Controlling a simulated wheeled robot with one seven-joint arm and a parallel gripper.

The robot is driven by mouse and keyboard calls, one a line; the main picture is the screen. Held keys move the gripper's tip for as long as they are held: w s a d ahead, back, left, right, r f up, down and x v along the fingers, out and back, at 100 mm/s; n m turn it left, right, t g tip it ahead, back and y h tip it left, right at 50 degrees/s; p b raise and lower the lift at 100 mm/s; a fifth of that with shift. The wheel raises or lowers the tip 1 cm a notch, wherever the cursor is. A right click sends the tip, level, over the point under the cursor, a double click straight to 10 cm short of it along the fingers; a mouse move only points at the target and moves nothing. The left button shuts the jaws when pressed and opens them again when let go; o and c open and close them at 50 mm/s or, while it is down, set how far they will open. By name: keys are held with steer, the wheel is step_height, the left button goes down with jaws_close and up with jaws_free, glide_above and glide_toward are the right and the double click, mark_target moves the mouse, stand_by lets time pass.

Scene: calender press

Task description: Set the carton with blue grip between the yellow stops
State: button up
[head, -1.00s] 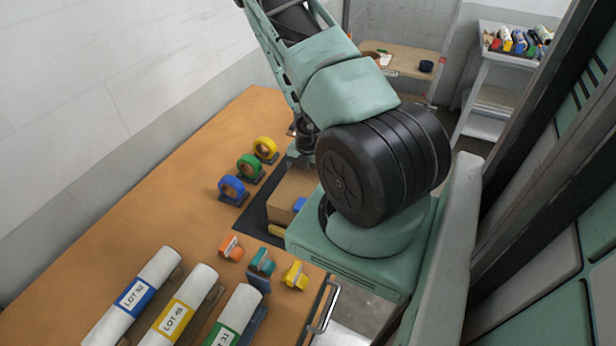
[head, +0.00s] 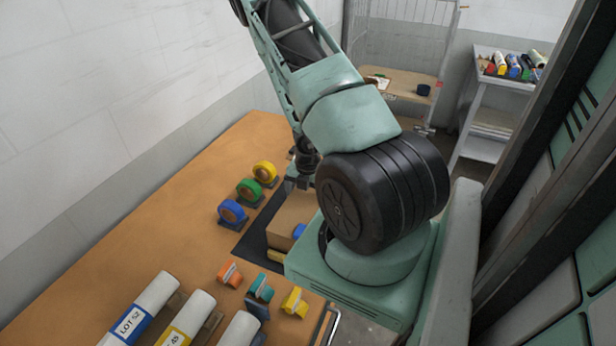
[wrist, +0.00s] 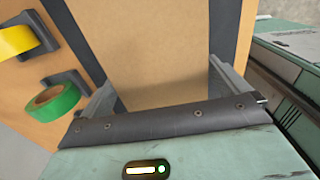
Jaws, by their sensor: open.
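The brown carton (head: 290,213) stands on a dark mat (head: 249,243) on the orange table, partly hidden by my arm. Its blue grip (head: 299,231) shows at the right. My gripper (head: 298,184) is at the carton's far end. In the wrist view my open gripper (wrist: 162,92) has its two fingers apart, with the carton's tan surface (wrist: 160,45) beyond and between them. I cannot tell whether the fingers touch it.
Blue (head: 231,213), green (head: 249,190) and yellow (head: 265,172) tape rolls stand left of the mat. Orange (head: 230,274), teal (head: 261,288) and yellow (head: 294,302) small items sit in front. White labelled rolls (head: 150,300) lie at the near left. The table's left side is clear.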

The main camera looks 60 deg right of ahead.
step_height(320, 180, up, 10)
steer(key=p, duration=0.4)
steer(key=shift+w+a+r, duration=0.1)
steer(key=shift+w+a, duration=0.1)
steer(key=shift+w, duration=0.1)
steer(key=w+a+r+n+t+y, duration=0.15)
steer(key=w+a+r+n, duration=0.35)
steer(key=w+a+n, duration=0.5)
steer(key=s+a+r+n+y, duration=0.1)
steer(key=a+r+n, duration=0.3)
steer(key=a+n, duration=0.6)
steer(key=a+r+n+y, duration=0.1)
steer(key=a+r+n, duration=0.4)
steer(key=a+n, duration=0.45)
steer(key=s+a+r+n+h, duration=0.1)
steer(key=s+a+r+n, duration=0.4)
steer(key=n, duration=1)
steer(key=s+a+r+n+g+h, duration=0.1)
steer(key=s+a+r+n, duration=0.3)
steer(key=s+a+n, duration=0.6)
steer(key=s+n+h, duration=0.1)
steer(key=n, duration=0.5)
steer(key=shift+s+r, duration=0.3)
steer(key=shift+r, duration=0.05)
